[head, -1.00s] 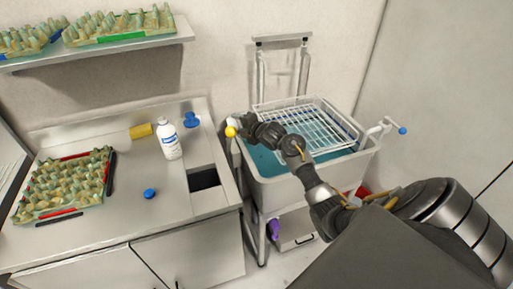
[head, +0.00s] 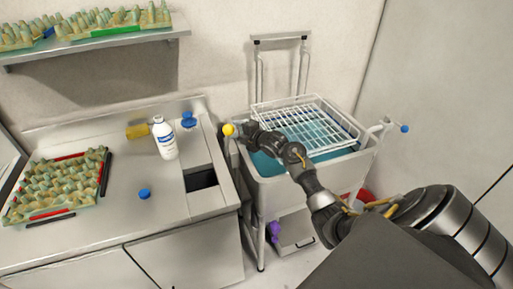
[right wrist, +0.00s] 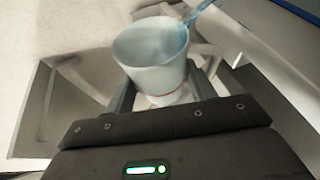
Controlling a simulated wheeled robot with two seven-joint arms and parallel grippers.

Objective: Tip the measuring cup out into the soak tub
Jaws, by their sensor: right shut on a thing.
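The measuring cup (right wrist: 152,55) is a pale, translucent cup held between the fingers of my right gripper (right wrist: 165,95) in the right wrist view. A bluish translucent streak shows at its upper right rim; I cannot tell whether it is liquid or part of the cup. In the head view my right gripper (head: 250,134) is over the left edge of the soak tub (head: 300,182), and the cup is hidden there. The tub is a white basin with blue liquid and a white wire rack across its top. My left gripper is not in view.
A yellow knob (head: 228,130) stands at the tub's left side, a blue knob (head: 404,129) at its right. A shelf (head: 100,42) holds more trays.

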